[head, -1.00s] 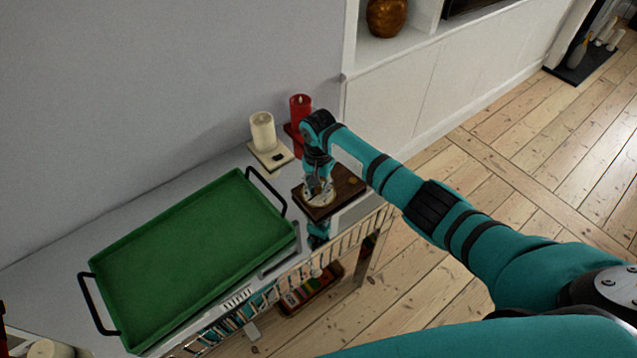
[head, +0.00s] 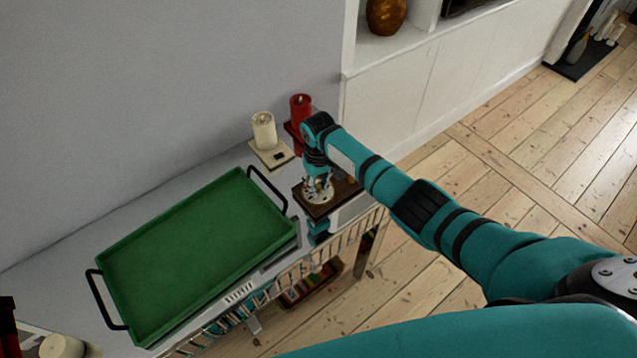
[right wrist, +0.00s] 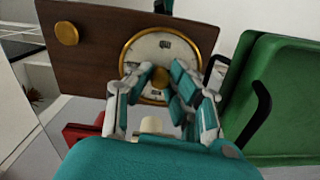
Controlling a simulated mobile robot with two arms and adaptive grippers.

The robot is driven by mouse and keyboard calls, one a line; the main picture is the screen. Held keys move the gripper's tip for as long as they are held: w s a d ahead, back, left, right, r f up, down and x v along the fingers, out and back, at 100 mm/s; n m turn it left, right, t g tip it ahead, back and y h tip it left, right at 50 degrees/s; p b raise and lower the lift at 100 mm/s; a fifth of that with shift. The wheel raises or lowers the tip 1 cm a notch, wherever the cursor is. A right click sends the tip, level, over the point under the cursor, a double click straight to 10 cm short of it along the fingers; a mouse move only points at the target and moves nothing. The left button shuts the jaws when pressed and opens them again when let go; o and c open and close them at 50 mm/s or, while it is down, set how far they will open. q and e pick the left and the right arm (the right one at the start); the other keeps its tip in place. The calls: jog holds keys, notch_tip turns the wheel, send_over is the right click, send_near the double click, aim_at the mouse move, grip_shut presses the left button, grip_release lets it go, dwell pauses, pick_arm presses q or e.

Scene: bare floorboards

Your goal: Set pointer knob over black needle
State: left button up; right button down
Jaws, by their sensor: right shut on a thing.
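A dark wooden board (right wrist: 100,62) carries a round pale dial with a gold rim (right wrist: 144,48). It stands on the grey-white table top, and the board also shows in the head view (head: 318,208). My right gripper (right wrist: 160,80) is over the dial, its fingers closed around the small brass pointer knob (right wrist: 159,76) at the dial's centre. In the head view the right gripper (head: 318,188) hides much of the dial. Dark marks show on the dial, but I cannot make out the black needle or the pointer's angle. My left gripper is out of view.
A second brass disc (right wrist: 67,33) sits on the board away from the dial. A green tray (head: 195,255) with black handles fills the table's middle.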

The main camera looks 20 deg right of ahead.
aim_at(318, 186)
jog(key=n, duration=0.6)
jog(key=shift+a+r+n, duration=0.1)
jog(key=shift+n, duration=0.2)
jog(key=n, duration=0.5)
jog(key=shift+w, duration=0.1)
jog(key=shift+n, duration=0.3)
jog(key=c, duration=1.2)
grip_release()
jog(key=shift+r, duration=0.15)
notch_tip(318, 186, up, 12)
jog(key=shift+f, duration=0.2)
